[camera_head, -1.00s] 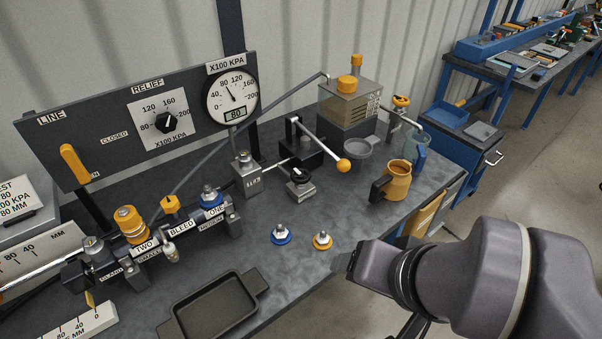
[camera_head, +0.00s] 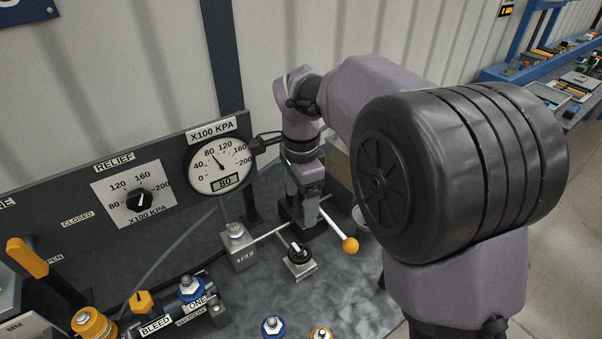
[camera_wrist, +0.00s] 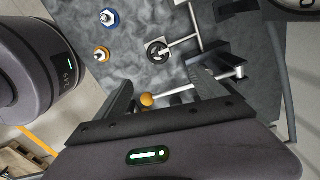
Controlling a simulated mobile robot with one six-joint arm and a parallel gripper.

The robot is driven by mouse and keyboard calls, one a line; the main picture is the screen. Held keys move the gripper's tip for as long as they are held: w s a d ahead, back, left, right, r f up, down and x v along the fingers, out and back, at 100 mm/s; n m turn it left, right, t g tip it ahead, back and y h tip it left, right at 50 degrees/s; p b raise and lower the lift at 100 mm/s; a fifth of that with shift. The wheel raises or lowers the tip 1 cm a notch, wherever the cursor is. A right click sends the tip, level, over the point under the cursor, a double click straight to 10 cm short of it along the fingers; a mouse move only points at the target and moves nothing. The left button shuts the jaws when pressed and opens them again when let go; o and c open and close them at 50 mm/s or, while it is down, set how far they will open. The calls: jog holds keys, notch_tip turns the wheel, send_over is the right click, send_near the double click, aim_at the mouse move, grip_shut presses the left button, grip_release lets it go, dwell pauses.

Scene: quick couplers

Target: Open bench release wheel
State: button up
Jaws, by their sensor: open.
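The bench release wheel appears to be a small black handwheel (camera_head: 299,252) on a low grey block at the front of the bench fittings. It also shows in the wrist view (camera_wrist: 157,51), above the space between the finger tips, with a spoked top. My gripper (camera_head: 312,215) is above the bench, behind and slightly right of the wheel, near the pump lever. In the wrist view its two fingers (camera_wrist: 163,85) are apart, with nothing held between them. The wheel is apart from both fingers.
The pump lever with its orange ball (camera_head: 350,245) is close to my gripper; the ball (camera_wrist: 147,100) also shows between the fingers in the wrist view. A grey block (camera_head: 237,247) joins by a pipe. Blue (camera_head: 272,327) and orange (camera_head: 320,334) couplers stand in front. The gauge (camera_head: 220,162) reads 80.

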aim_at(300, 251)
jog(key=f+b, duration=0.2)
jog(key=f, duration=0.4)
jog(key=f+b, duration=0.2)
jog(key=f, duration=0.3)
jog(key=f+b, duration=0.2)
jog(key=f, duration=0.4)
jog(key=shift+s+f+b, duration=0.25)
jog(key=shift+f+b, duration=0.1)
jog(key=c, duration=1.4)
jog(key=shift+r, duration=0.1)
